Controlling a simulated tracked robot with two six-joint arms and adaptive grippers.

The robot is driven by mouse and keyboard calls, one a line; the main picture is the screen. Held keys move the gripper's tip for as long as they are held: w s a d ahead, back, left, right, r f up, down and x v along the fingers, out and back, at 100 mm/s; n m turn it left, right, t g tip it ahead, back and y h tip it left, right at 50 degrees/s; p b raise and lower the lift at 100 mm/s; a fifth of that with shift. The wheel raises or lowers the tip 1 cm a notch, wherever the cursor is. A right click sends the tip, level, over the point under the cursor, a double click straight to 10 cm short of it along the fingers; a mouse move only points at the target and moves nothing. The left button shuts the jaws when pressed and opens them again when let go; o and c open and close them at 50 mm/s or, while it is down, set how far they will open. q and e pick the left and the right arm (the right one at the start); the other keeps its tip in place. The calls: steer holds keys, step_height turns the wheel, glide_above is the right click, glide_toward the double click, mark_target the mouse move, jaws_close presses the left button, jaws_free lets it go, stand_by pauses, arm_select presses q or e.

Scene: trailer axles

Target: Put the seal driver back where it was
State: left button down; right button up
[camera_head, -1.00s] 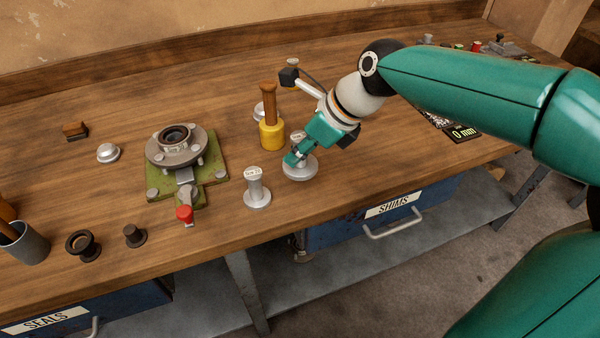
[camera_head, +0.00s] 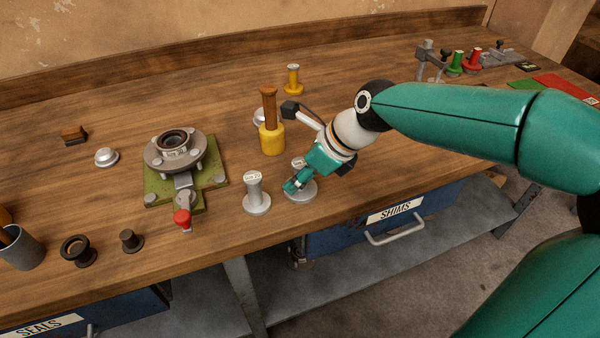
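Two silver flanged drivers with labelled tops stand near the bench's front edge. One seal driver (camera_head: 303,195) is at my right gripper (camera_head: 295,185), whose teal fingers close on its post and hide part of it. Its round base looks to be on or just above the bench top; I cannot tell which. The other silver driver (camera_head: 256,200) stands upright just to the left, apart from the gripper. The labels are too small to read. My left gripper is not in view.
A yellow mallet (camera_head: 271,137) stands close behind the gripper. A green fixture with a grey hub (camera_head: 176,155) is to the left. A black ring (camera_head: 78,250), a dark plug (camera_head: 131,240) and a grey cup (camera_head: 20,248) are at the front left. A yellow flanged piece (camera_head: 293,80) stands behind.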

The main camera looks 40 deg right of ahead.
steer(key=shift+r, duration=0.1)
steer(key=p+v, duration=0.2)
steer(key=v, duration=1)
stand_by(0.4)
